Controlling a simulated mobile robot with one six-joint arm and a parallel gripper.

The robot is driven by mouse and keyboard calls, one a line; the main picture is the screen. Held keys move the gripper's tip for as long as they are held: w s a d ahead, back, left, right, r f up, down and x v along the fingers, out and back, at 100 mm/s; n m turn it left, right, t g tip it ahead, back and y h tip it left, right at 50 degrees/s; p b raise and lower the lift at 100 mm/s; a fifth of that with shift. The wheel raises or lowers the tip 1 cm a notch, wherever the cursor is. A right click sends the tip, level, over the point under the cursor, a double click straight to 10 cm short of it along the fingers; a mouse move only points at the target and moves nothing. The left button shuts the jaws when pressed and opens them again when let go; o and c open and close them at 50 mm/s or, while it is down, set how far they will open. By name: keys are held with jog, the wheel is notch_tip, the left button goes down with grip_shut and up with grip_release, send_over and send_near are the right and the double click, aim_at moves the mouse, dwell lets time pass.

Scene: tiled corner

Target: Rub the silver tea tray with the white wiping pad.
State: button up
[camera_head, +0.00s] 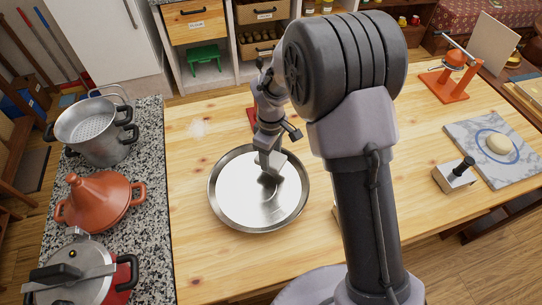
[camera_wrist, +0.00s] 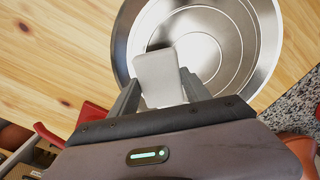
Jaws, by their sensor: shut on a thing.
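The round silver tea tray (camera_head: 240,200) lies flat on the wooden table, and its shiny rings fill the upper right of the wrist view (camera_wrist: 232,40). My gripper (camera_head: 270,158) points down over the tray's upper right part. In the wrist view its two fingers (camera_wrist: 160,92) are closed on the white wiping pad (camera_wrist: 157,72). The pad also shows under the gripper in the head view (camera_head: 285,158). A dark reflection or shadow lies close beside it on the tray. I cannot tell whether the pad touches the tray.
A granite counter at the left holds a steamer pot (camera_head: 95,135), a terracotta tagine (camera_head: 98,203) and a pressure cooker (camera_head: 75,275). A marble slab (camera_head: 480,135), a block with a black handle (camera_head: 455,177) and an orange stand (camera_head: 447,85) are at the right. Wood left of the tray is clear.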

jog(key=shift+r, duration=0.45)
notch_tip(320, 180, up, 3)
jog(key=p, duration=0.2)
jog(key=shift+r+p, duration=0.2)
jog(key=shift+p, duration=0.15)
jog(key=shift+f, duration=0.15)
